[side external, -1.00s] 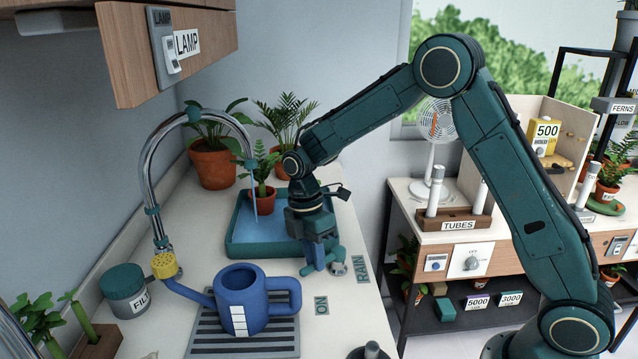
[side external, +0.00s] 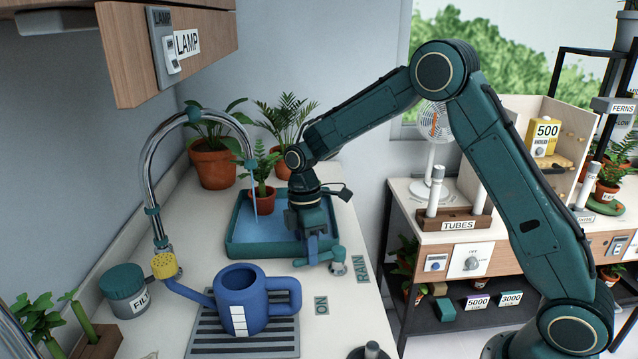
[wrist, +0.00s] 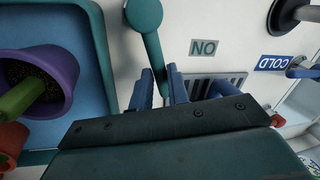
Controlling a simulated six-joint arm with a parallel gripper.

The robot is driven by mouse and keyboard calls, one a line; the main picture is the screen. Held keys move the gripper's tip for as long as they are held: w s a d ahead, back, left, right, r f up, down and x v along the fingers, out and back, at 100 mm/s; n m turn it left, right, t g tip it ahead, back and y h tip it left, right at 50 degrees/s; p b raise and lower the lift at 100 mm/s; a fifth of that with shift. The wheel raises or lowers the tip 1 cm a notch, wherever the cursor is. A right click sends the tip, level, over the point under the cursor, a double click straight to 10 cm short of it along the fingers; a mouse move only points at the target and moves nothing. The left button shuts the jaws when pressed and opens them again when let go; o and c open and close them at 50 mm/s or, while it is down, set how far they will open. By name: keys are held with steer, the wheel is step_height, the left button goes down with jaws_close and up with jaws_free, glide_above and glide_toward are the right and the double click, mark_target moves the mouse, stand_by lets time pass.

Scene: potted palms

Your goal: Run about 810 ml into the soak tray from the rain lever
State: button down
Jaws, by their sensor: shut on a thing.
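The rain lever (side external: 318,258) is a teal handle on a round pivot beside the RAIN label (side external: 361,268). It points left toward the soak tray, away from the ON label (side external: 321,305). My gripper (side external: 312,252) is shut on the lever near its free end; in the wrist view the lever (wrist: 152,45) runs down between my blue fingers (wrist: 160,84). The teal soak tray (side external: 240,250) holds blue water and a potted palm (side external: 262,195). A thin pale-blue stream (side external: 254,203) hangs from the curved spout (side external: 247,160) into the tray.
A blue watering can (side external: 240,300) stands on a slatted drain (side external: 200,345) in front of the tray. A FILL jar (side external: 125,290) is at the left. Larger potted plants (side external: 212,165) stand behind. The counter near ON is clear.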

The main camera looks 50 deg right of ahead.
steer(key=shift+w+d+r+m+y, duration=0.1)
steer(key=shift+w+d+m, duration=0.15)
steer(key=shift+m, duration=0.35)
steer(key=shift+w+d+f+m+y, duration=0.1)
steer(key=shift+w+d+m, duration=0.15)
steer(key=shift+m, duration=0.35)
steer(key=shift+w+d+r+m+y, duration=0.1)
steer(key=shift+w+d+m, duration=0.15)
steer(key=shift+m, duration=0.35)
steer(key=shift+w, duration=0.1)
steer(key=c, duration=1.3)
jaws_free()
steer(key=shift+c, duration=0.2)
steer(key=v, duration=1.3)
steer(key=shift+s+r, duration=0.25)
steer(key=shift+r, duration=0.15)
